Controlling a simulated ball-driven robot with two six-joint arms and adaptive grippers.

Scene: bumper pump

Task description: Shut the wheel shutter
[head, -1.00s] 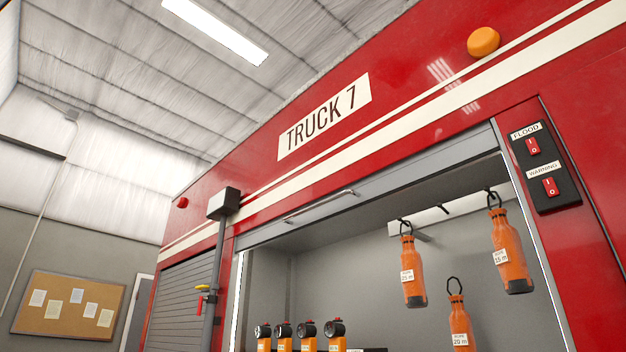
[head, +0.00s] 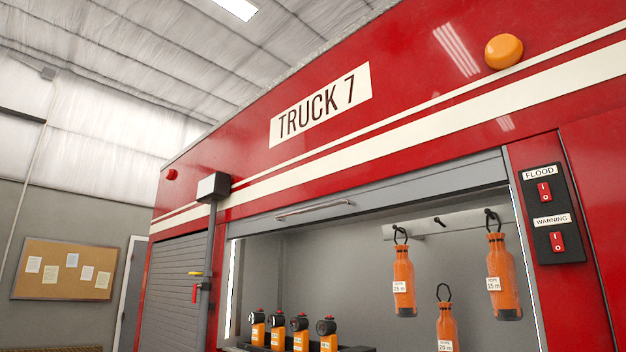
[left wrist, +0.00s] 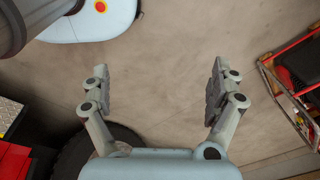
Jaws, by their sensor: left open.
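In the head view a grey roller shutter (head: 178,290) on the left of the red truck is down over its opening. Beside it, the large compartment is open, with its shutter's grey bottom bar (head: 380,188) and handle (head: 312,208) raised at the top. I cannot tell from the pictures which is the wheel shutter. In the left wrist view my left gripper (left wrist: 160,90) is open and empty above bare floor. A dark tyre (left wrist: 98,150) shows partly behind it. My right gripper is in neither view.
Orange hose bottles (head: 403,280) hang in the open compartment, and several orange lamps (head: 300,332) stand on a shelf. A grey post (head: 211,270) stands between the openings. A switch panel (head: 551,215) is at right. A red-framed cart (left wrist: 290,85) stands on the floor.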

